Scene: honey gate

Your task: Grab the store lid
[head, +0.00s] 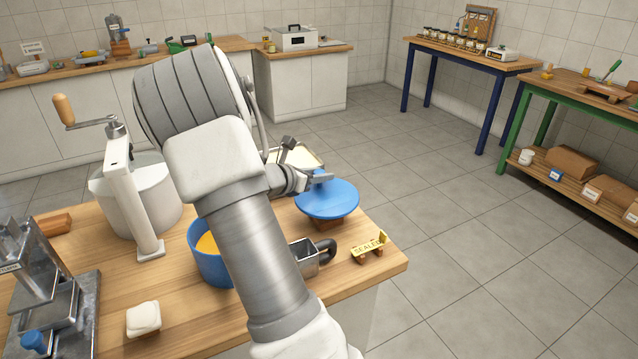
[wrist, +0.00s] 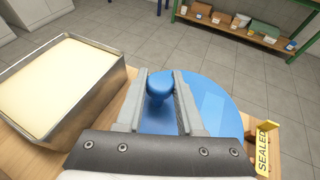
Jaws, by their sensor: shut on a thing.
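The store lid (head: 338,200) is a blue disc with a knob, at the right part of the wooden table in the head view. It sits over a small brown block. In the wrist view the lid (wrist: 218,105) lies under my gripper (wrist: 163,80), with its blue knob (wrist: 160,88) between the two fingers. My gripper (head: 322,178) is shut on the knob. A blue tub (head: 205,262) with yellow contents stands on the table, partly hidden by my arm.
A metal tray of pale contents (wrist: 58,85) stands left of the lid. A yellow "SEALED" sign (head: 370,245) and a metal scoop-like vessel with a dark handle (head: 308,258) are near the front right. A white drum with a crank (head: 155,195) stands left. Floor right of the table is clear.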

